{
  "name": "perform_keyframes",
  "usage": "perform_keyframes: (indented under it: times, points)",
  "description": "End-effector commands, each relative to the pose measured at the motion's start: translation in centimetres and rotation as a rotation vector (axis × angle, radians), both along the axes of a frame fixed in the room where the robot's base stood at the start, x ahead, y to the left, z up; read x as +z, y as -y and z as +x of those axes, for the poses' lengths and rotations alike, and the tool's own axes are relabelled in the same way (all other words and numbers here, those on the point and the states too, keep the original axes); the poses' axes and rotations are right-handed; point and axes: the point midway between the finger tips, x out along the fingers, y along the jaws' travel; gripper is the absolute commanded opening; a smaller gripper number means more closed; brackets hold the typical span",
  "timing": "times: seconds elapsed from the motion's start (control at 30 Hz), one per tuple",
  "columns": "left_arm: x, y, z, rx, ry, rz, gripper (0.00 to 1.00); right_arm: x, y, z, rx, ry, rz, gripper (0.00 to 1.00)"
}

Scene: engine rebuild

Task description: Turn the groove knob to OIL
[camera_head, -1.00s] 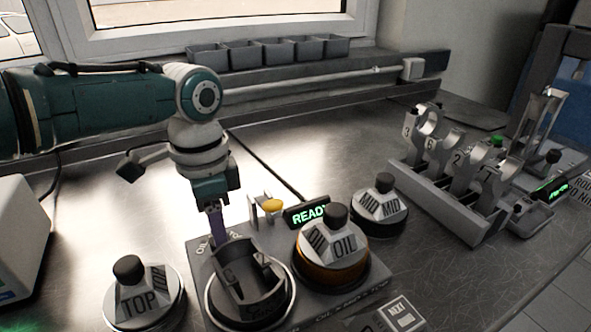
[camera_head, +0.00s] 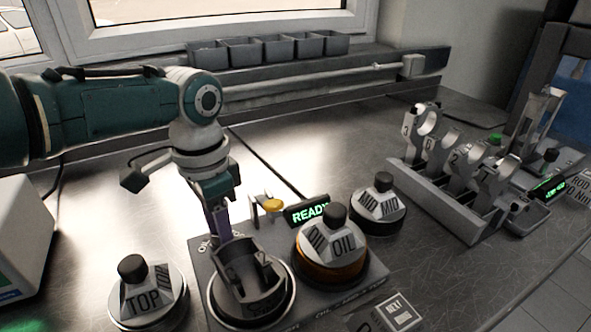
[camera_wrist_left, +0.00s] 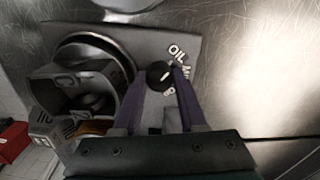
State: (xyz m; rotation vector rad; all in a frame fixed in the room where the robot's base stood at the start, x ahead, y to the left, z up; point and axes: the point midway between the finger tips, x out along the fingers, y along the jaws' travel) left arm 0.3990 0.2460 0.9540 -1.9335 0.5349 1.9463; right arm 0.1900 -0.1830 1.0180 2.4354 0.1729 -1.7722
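The groove knob (camera_wrist_left: 160,75) is small, round and black with a white pointer line, on the grey plate in the left wrist view. The OIL label (camera_wrist_left: 177,52) lies up and right of it, with other labels partly hidden by the right finger. The pointer line slants up and right; I cannot tell exactly which label it meets. My left gripper (camera_wrist_left: 160,78) has its purple fingers on both sides of the knob, seemingly touching it. In the head view my left gripper (camera_head: 220,232) reaches down behind the open ring holder and hides the knob. My right gripper is not in view.
The open holder (camera_head: 250,285) stands just in front of the gripper. The OIL pot (camera_head: 330,255), MID pot (camera_head: 378,207) and TOP pot (camera_head: 146,296) stand around it. A yellow-topped lever (camera_head: 272,205) and a green READY display (camera_head: 307,212) are close on the right.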

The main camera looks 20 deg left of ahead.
Motion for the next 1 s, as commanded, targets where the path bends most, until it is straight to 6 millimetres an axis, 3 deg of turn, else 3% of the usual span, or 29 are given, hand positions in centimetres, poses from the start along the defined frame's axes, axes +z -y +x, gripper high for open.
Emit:
perform_keyframes:
  times: [0.03,0.27,0.6,0.77,1.0]
  points:
    - [0.0,0.0,0.0,0.001,0.000,-0.001,0.46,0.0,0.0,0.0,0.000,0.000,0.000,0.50]
    - [0.0,0.1,0.0,-0.001,-0.001,-0.002,0.70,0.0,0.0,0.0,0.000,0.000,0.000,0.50]
    - [-0.1,0.2,0.0,-0.052,-0.001,-0.005,0.70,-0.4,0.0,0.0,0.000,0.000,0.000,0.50]
    - [-0.5,0.1,0.0,-0.271,-0.002,0.000,0.70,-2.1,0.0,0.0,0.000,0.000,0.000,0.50]
    - [-1.2,-0.1,0.0,-0.800,-0.001,0.004,0.70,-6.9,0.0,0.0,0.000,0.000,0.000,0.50]
